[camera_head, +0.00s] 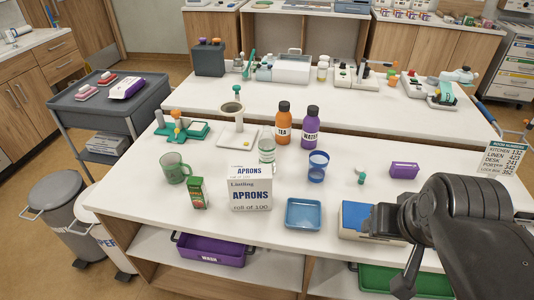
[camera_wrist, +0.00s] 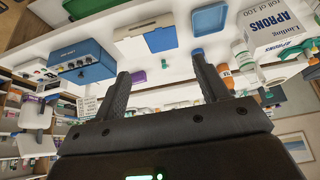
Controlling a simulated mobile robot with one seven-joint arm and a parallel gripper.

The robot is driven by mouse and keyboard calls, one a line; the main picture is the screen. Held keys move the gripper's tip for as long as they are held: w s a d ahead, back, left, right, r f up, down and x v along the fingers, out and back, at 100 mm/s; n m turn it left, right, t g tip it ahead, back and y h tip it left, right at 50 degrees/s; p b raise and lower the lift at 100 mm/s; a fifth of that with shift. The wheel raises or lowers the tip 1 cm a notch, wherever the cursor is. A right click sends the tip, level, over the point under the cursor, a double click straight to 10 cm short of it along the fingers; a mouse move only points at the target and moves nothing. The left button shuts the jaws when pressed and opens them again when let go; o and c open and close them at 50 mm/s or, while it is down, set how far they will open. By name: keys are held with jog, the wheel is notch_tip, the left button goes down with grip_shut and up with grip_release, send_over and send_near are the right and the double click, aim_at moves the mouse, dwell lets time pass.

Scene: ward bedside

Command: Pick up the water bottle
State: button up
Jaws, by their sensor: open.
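The water bottle (camera_head: 310,129) is purple with a dark cap and a white WATER label. It stands upright on the front white table (camera_head: 135,205), right of an orange TEA bottle (camera_head: 283,124). My arm reaches in from the lower right of the head view, apart from the bottle. In the wrist view my gripper (camera_wrist: 160,64) is open, with nothing between its two dark fingers. That view is upside down and shows an orange bottle (camera_wrist: 226,78) beside the right finger. I cannot make out the water bottle there; the finger may hide it.
A blue cup (camera_head: 317,167) stands in front of the water bottle, and a clear container (camera_head: 266,150) is at lower left. An APRONS box (camera_head: 250,193), a blue tray (camera_head: 303,213) and a blue-topped box (camera_head: 357,217) line the front. A purple box (camera_head: 404,170) lies right.

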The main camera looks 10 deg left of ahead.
jog(key=shift+o, duration=1.1)
